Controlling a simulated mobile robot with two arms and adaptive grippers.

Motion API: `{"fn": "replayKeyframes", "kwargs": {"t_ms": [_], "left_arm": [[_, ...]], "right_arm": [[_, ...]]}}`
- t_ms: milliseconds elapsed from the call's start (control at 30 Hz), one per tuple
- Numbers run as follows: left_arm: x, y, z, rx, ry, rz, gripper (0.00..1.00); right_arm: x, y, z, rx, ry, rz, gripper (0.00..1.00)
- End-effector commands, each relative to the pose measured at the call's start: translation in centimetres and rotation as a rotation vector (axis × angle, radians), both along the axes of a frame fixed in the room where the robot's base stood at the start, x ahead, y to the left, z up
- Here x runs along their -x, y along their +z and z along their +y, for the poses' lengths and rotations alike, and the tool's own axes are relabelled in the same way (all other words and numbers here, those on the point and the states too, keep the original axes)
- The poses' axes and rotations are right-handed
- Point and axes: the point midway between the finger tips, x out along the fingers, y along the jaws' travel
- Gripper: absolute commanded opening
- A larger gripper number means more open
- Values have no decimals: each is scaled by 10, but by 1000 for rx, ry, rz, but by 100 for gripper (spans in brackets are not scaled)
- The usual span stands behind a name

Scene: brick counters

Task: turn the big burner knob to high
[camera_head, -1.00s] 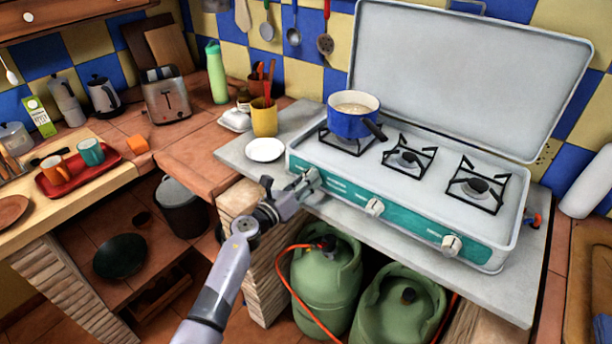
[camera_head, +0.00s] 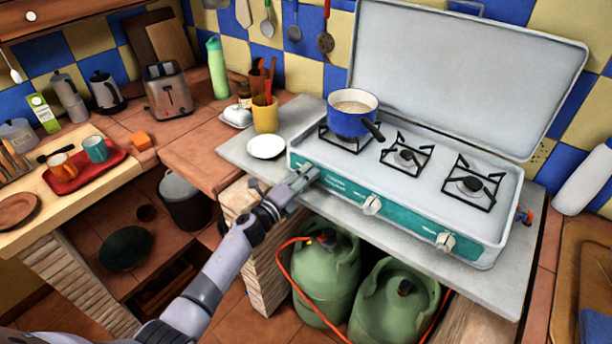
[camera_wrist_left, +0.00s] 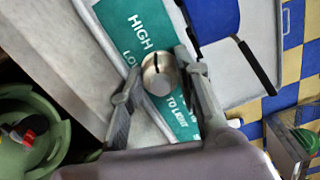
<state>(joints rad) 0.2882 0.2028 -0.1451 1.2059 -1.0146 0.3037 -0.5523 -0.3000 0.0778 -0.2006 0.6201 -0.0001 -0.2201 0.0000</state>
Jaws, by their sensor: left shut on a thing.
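The stove's left knob (camera_wrist_left: 160,74) is round and metallic, with a dark slot, on a teal panel (camera_wrist_left: 150,25) printed HIGH, LOW and TO LIGHT. My left gripper (camera_head: 303,180) is at the left end of the stove front. In the left wrist view its fingers (camera_wrist_left: 157,80) are shut on this knob, one on each side. The slot runs roughly up and down in that view, its upper end towards the printed words. In the head view the gripper hides the knob. My right gripper is not in view.
The white stove (camera_head: 400,215) has two more knobs, a middle one (camera_head: 371,205) and a right one (camera_head: 445,241). A blue pot (camera_head: 352,122) stands on its left burner. Green gas bottles (camera_head: 325,275) with an orange hose stand below. A white plate (camera_head: 266,146) lies left of the stove.

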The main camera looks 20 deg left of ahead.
Motion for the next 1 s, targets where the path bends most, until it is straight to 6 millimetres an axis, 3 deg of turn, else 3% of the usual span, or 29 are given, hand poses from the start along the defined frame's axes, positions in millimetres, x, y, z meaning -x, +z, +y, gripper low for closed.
{"fn": "replayKeyframes", "kwargs": {"t_ms": [400,967,1000], "left_arm": [[0,-1,1,179,0,67,2],[0,-2,1,204,2,77,2],[0,-2,1,203,2,77,32]], "right_arm": [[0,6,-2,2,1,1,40],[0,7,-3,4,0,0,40],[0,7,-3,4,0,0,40]]}}
